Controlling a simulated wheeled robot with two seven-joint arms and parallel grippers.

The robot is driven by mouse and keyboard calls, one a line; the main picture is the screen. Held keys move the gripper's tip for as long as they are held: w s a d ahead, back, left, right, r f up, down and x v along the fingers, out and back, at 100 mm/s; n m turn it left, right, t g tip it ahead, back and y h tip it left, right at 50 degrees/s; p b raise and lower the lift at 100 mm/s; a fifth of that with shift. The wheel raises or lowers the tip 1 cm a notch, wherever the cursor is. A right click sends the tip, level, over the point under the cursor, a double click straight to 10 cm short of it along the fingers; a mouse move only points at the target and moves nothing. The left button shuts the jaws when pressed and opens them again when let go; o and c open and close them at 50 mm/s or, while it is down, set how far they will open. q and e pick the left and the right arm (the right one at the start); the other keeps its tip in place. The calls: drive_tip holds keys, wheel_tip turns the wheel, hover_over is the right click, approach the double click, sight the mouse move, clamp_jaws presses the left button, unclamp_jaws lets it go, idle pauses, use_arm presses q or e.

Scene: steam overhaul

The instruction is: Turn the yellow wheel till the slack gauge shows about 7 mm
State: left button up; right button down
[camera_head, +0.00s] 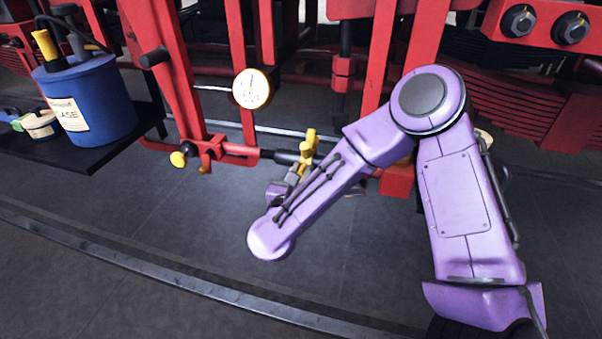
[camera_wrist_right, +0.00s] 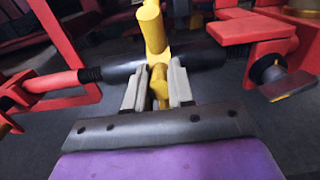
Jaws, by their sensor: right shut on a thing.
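The yellow wheel (camera_head: 309,145) sits on a dark, roughly level rod in the red rigging, with thick yellow arms sticking out. In the right wrist view one arm of the wheel (camera_wrist_right: 151,28) stands up, and another lies between my fingers. My right gripper (camera_head: 296,176) is shut on that lower arm; its two grey fingers show in the right wrist view (camera_wrist_right: 158,88). The slack gauge (camera_head: 251,89) is a round white dial with a yellow rim, left of and above the wheel. Its needle points roughly upward; the figures are too small to read. My left gripper is not in view.
A yellow knob (camera_head: 178,160) and a red bracket (camera_head: 213,149) stand left of the wheel. A blue bucket (camera_head: 92,98) stands on a dark shelf at the left. Red upright bars rise behind the wheel. The floor in front is clear up to a rail (camera_head: 165,274).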

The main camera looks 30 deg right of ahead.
idle(0.3)
wheel_tip(320, 180, down, 2)
drive_tip(key=shift+s+f+b, duration=0.1)
drive_tip(key=shift+s+b, duration=0.05)
drive_tip(key=shift+b, duration=0.9)
drive_tip(key=shift+f, duration=0.2)
drive_tip(key=shift+f+b, duration=0.55)
drive_tip(key=shift+b, duration=0.2)
drive_tip(key=shift+w+d+f+b, duration=0.15)
drive_tip(key=shift+f+b, duration=0.2)
drive_tip(key=shift+w+d+f+b, duration=0.1)
drive_tip(key=shift+f+b, duration=0.2)
drive_tip(key=shift+f, duration=0.15)
drive_tip(key=shift+w+d, duration=0.1)
